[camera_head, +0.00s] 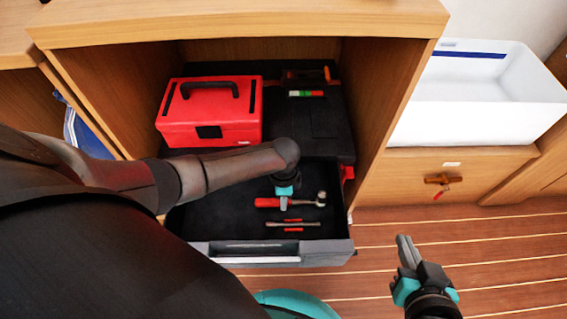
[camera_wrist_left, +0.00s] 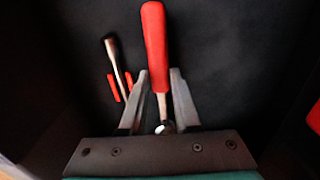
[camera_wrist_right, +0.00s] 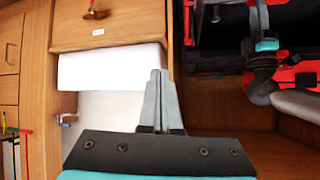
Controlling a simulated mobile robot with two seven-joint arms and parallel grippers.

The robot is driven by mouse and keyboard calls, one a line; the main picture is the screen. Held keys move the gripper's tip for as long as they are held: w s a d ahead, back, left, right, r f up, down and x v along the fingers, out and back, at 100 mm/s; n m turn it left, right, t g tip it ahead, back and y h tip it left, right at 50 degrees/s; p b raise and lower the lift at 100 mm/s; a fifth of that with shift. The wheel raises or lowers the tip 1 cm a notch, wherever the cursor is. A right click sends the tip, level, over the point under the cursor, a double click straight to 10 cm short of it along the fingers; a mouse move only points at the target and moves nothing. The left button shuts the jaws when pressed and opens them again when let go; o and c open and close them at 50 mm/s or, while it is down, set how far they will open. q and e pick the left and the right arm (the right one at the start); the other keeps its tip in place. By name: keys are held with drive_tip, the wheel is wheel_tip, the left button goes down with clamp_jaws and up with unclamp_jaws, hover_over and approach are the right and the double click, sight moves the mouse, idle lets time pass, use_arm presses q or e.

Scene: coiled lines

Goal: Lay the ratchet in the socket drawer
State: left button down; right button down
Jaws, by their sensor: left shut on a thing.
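The open socket drawer (camera_head: 340,249) has a dark lining and a grey front. The ratchet (camera_head: 267,202), with a red handle and silver head, is over the drawer's interior. My left gripper (camera_head: 286,203) points down and is shut on its metal shaft. In the left wrist view, the red handle (camera_wrist_left: 154,45) extends beyond the fingers (camera_wrist_left: 158,82) and the silver head lies between them. I cannot tell whether the ratchet touches the drawer floor. My right gripper (camera_head: 404,250) is shut and empty above the wooden floor, right of the drawer; it also shows in the right wrist view (camera_wrist_right: 160,78).
A slim silver tool (camera_head: 310,224) with red pieces beside it lies nearer the drawer front. A red toolbox (camera_head: 215,130) and a black case (camera_head: 320,125) stand in the cabinet above. A white basin (camera_head: 470,120) is at the right. Open floor lies right of the drawer.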

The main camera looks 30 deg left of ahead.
use_arm(q)
drive_tip(key=shift+f, duration=0.55)
use_arm(e)
drive_tip(key=shift+w+a+r+t+y, duration=0.1)
drive_tip(key=shift+a+r+t+y, duration=0.1)
drive_tip(key=shift+a+t, duration=0.2)
drive_tip(key=shift+w+a+r+t+y, duration=0.1)
drive_tip(key=shift+a+t+y, duration=0.1)
drive_tip(key=shift+a+t, duration=0.15)
use_arm(q)
drive_tip(key=shift+f+b, duration=0.15)
drive_tip(key=shift+b, duration=0.2)
drive_tip(key=c, duration=0.6)
unclamp_jaws()
use_arm(e)
drive_tip(key=shift+a, duration=0.15)
